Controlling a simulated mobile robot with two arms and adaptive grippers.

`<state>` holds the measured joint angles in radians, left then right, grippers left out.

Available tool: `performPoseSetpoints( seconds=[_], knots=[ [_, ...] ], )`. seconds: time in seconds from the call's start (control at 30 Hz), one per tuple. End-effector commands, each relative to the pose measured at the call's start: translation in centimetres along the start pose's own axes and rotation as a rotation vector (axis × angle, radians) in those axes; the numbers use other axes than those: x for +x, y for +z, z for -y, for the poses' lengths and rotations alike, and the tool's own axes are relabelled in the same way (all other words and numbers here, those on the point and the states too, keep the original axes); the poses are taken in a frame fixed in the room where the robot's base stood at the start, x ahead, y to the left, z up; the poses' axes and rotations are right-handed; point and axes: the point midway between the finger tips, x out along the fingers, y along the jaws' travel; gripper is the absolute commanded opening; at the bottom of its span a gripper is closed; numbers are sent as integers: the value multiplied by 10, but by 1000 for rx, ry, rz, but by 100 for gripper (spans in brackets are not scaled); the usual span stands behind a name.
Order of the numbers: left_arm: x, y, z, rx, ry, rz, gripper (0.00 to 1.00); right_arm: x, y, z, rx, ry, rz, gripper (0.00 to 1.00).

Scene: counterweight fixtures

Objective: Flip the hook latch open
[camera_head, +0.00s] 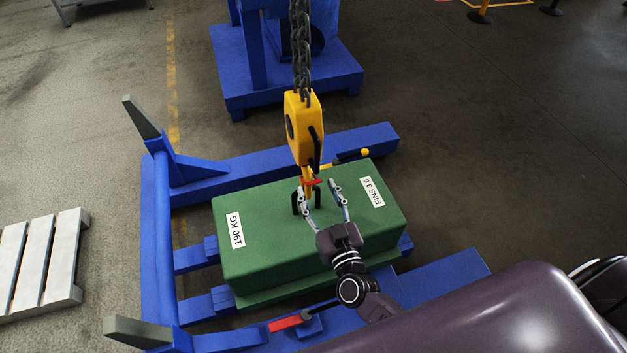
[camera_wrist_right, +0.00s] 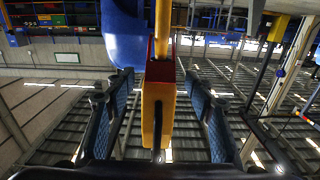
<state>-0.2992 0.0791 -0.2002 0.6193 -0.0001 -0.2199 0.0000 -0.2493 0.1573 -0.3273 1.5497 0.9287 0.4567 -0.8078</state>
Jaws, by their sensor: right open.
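A yellow hook block (camera_head: 304,128) hangs from a dark chain over a green weight block (camera_head: 265,220). Its yellow hook (camera_head: 308,174) reaches down to the dark lifting eye (camera_head: 318,196) on the weight's top. A small red latch (camera_head: 311,182) shows at the hook. My right gripper (camera_head: 318,186) is open at the hook, fingers on either side. In the right wrist view, yellow hook parts (camera_wrist_right: 157,105) with red edges (camera_wrist_right: 151,50) stand between my open fingers (camera_wrist_right: 159,88). Contact with the latch cannot be told. My left gripper is not in view.
A blue stand (camera_head: 285,85) is at the back. A pale pallet (camera_head: 40,265) lies left. Floor is clear at the right.

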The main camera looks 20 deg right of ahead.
Motion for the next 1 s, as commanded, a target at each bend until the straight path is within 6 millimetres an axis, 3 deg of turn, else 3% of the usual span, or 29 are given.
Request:
performPoseSetpoints(
  seconds=[0.23,0.6,1.0],
  knots=[
    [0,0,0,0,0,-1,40,33,1,1,-1,-2,1,49],
    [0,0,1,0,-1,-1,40,40,1,1,0,-2,3,49],
    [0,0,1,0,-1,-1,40,40,1,1,0,-2,2,6]
  ],
)
